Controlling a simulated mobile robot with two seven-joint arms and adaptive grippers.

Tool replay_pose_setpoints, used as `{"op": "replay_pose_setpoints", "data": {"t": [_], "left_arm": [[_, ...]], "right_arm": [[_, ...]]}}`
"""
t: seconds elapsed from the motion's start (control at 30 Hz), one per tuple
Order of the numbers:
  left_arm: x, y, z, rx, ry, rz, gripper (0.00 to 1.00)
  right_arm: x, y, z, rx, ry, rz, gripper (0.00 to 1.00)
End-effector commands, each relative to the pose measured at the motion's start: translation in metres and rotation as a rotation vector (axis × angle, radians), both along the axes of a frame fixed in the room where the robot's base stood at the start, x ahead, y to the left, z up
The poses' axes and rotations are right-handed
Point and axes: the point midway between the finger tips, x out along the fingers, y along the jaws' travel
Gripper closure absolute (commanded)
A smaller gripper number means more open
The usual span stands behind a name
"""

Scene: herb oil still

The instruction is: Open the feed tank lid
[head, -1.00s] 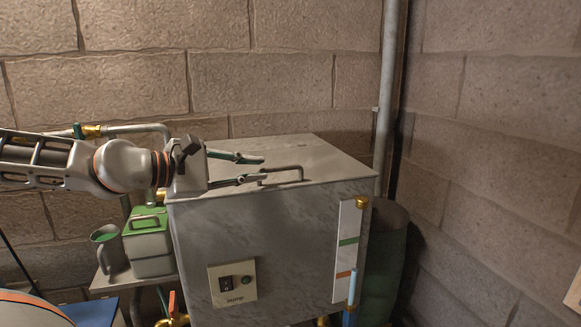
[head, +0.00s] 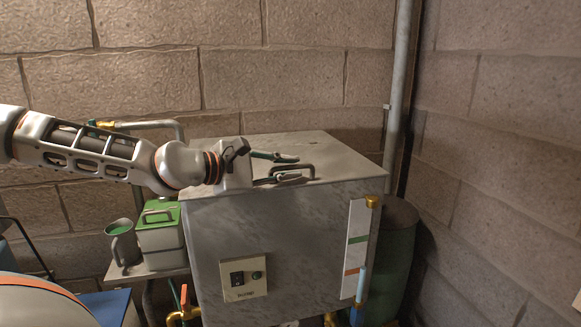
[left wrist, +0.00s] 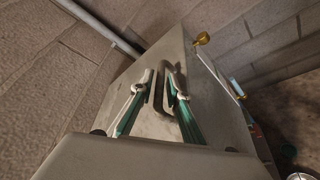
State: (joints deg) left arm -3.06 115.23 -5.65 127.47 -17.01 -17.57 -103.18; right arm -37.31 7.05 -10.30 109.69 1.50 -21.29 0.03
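The feed tank (head: 300,235) is a grey metal box in the middle of the head view. Its flat lid (head: 300,145) lies shut on top. A dark bent-bar lid handle (head: 308,165) stands near the front of the lid; it also shows in the left wrist view (left wrist: 160,100). My left gripper (head: 298,168) is low over the lid, with one finger on each side of the handle. In the left wrist view its fingers (left wrist: 165,85) are apart with the handle between them; firm contact cannot be made out. My right gripper is not in view.
A green-topped can (head: 160,235) and a grey jug (head: 123,243) stand on a small shelf left of the tank. A sight gauge (head: 355,250) with a brass cap runs down the tank's front right. A vertical pipe (head: 400,90) and a dark green barrel (head: 398,250) are at right.

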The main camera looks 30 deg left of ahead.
Motion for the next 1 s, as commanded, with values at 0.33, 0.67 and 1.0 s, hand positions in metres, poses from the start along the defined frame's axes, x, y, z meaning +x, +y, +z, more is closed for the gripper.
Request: {"op": "replay_pose_setpoints", "data": {"t": [0.33,0.67,1.0], "left_arm": [[0.0072,-0.0025,-0.0016,-0.001,0.0,0.001,0.84],[0.0071,-0.0027,-0.0015,-0.001,0.0,0.001,1.0],[0.011,-0.0026,0.0028,-0.012,0.007,0.0,1.0]], "right_arm": [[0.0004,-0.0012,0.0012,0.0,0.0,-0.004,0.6],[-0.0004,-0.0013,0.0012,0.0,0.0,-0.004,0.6],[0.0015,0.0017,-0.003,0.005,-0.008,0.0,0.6]]}}
